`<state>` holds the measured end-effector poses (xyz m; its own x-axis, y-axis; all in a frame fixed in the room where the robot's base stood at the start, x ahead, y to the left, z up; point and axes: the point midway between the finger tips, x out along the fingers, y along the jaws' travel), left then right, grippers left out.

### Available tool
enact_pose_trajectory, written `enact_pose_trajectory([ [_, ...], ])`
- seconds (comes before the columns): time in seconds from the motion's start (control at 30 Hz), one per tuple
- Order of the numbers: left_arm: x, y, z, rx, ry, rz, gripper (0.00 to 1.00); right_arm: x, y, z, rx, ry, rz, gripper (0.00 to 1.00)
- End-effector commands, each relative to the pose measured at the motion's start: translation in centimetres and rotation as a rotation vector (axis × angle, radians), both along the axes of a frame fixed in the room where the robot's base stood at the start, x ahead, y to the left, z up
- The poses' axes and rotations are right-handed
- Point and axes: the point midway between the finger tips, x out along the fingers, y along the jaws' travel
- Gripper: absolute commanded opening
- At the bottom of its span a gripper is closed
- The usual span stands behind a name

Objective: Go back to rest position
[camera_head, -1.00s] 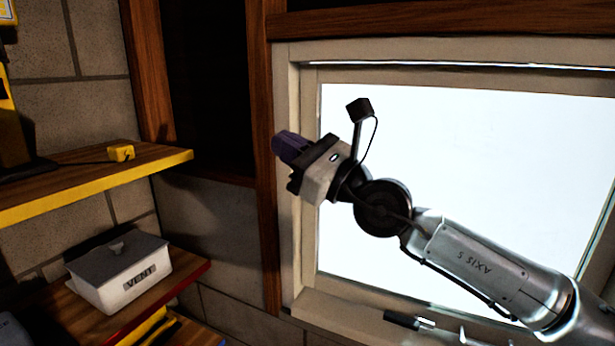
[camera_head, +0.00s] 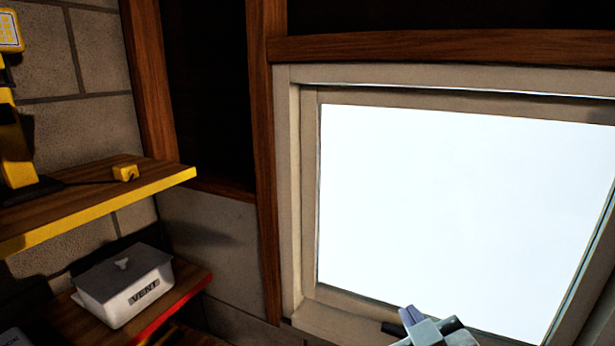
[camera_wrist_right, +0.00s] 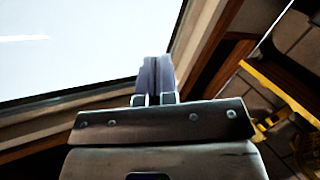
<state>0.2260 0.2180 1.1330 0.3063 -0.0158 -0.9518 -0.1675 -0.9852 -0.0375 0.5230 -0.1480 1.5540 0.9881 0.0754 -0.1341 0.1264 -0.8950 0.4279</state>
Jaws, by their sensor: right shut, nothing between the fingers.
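My right gripper (camera_head: 408,316) shows at the bottom edge of the head view, low in front of the window sill. Only its fingers and part of its body are in the picture; the rest of the arm is out of view. In the right wrist view its fingers (camera_wrist_right: 155,75) are pressed together with nothing between them. They point toward the window frame, clear of any object. My left gripper is in neither view.
A bright window (camera_head: 460,210) fills the right side. At left, a yellow-edged shelf (camera_head: 100,208) holds a small yellow block (camera_head: 125,172). A white lidded box (camera_head: 140,299) stands on the red-edged shelf below. Space before the window is open.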

Motion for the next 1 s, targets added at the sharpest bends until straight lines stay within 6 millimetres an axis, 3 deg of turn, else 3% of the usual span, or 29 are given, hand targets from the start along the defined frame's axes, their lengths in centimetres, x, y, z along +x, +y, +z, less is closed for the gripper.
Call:
enact_pose_trajectory([
  [0.03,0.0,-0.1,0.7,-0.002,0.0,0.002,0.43,-0.8,-0.6,-2.2,0.036,0.058,0.005,0.0],
  [0.37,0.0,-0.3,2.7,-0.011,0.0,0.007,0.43,-7.1,-5.2,-16.5,0.185,0.401,-0.091,0.0],
  [0.6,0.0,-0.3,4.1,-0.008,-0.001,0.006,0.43,-14.9,-7.1,-27.2,0.216,0.72,-0.189,0.0],
  [0.8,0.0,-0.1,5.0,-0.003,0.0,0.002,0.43,-22.6,-7.0,-33.1,0.211,0.947,-0.219,0.0],
  [1.0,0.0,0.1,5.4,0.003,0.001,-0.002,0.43,-27.8,-6.9,-35.8,0.2,1.082,-0.235,0.0],
])
